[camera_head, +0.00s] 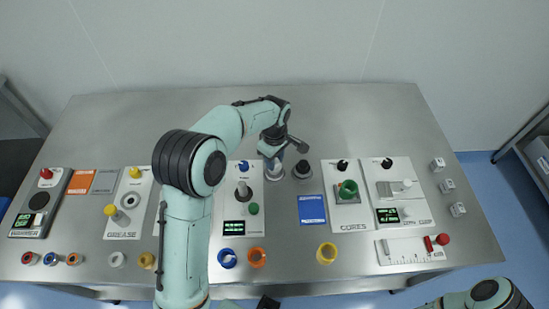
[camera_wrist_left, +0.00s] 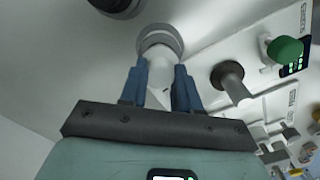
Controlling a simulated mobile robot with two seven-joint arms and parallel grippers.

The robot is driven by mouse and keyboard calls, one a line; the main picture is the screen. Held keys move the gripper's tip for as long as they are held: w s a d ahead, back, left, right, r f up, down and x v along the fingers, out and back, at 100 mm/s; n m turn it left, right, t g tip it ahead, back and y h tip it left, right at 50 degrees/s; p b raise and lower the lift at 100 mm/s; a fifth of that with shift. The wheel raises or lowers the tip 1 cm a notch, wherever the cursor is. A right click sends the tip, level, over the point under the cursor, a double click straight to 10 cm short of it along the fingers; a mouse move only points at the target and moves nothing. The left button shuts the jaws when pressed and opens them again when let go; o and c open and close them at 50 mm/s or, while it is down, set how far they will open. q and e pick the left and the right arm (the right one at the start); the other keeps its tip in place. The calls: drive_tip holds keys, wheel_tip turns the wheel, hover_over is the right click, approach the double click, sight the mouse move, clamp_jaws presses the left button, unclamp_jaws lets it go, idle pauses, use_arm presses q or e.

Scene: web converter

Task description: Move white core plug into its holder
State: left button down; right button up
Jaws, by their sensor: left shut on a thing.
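My left gripper (camera_head: 273,157) reaches down at the back middle of the table. In the left wrist view its two blue fingers (camera_wrist_left: 160,70) are shut on the white core plug (camera_wrist_left: 161,82), a pale cylinder. A round grey holder (camera_wrist_left: 160,36) shows at the fingertips, at the far end of the plug. I cannot tell whether the plug sits in the holder or just above it. In the head view the gripper hides most of the plug, and a grey base (camera_head: 273,174) shows under the fingers. My right gripper is not in view.
A dark round holder (camera_head: 303,170) stands close to the right of the gripper. A panel with a grey peg and green knob (camera_head: 254,209) is in front. The back of the table is clear.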

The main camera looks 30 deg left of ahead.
use_arm(q)
drive_tip(key=shift+f+b, duration=0.4)
drive_tip(key=shift+f, duration=0.55)
drive_tip(key=c, duration=0.7)
unclamp_jaws()
drive_tip(key=shift+c, duration=0.2)
wheel_tip(320, 180, up, 14)
drive_tip(key=p, duration=0.1)
drive_tip(key=shift+f+p, duration=0.25)
drive_tip(key=shift+p, duration=0.05)
